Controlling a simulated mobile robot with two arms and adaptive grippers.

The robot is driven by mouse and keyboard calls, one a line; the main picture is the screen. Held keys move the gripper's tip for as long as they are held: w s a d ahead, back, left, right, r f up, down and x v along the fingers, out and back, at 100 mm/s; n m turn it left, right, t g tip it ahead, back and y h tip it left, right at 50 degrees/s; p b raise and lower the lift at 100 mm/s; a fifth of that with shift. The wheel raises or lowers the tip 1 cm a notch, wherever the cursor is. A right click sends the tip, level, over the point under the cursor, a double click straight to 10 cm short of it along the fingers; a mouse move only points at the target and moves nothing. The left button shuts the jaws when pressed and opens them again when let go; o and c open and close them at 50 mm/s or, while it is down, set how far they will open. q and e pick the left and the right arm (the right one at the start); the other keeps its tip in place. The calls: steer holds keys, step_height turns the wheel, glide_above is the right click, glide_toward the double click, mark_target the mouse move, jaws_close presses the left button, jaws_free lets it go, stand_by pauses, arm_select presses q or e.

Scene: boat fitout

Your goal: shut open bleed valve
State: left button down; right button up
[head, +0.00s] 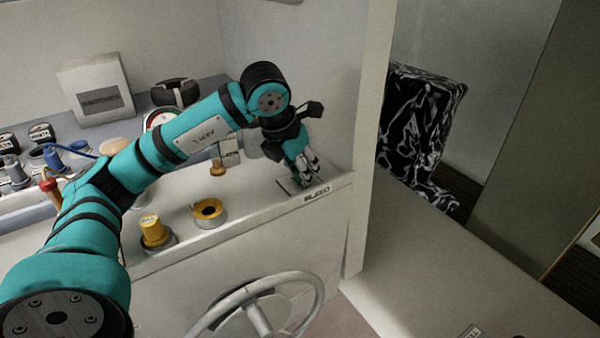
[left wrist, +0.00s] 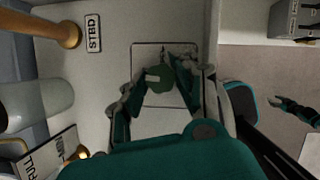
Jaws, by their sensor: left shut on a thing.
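The bleed valve has a small round green knob (left wrist: 158,78), which shows in the left wrist view over a plate with a dark outline (left wrist: 170,98). My left gripper (head: 308,172) is at the right end of the console in the head view, just above the BLEED label (head: 317,194). In the left wrist view its two fingers (left wrist: 160,76) close on the knob from both sides. In the head view the fingers hide the knob. A dark and teal part, perhaps my right gripper (left wrist: 285,106), is small at the right of the wrist view.
A yellow knob (head: 153,231) and a yellow ring fitting (head: 209,211) stand on the console left of the gripper. A brass fitting (head: 217,166) is behind them. A steering wheel (head: 262,306) is below. A pale wall edge (head: 371,130) rises close on the right.

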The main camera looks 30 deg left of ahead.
arm_select(q)
steer(key=shift+n, duration=0.5)
steer(key=c, duration=1)
jaws_free()
steer(key=v, duration=1.2)
steer(key=shift+s+d, duration=0.1)
steer(key=shift+d, duration=0.15)
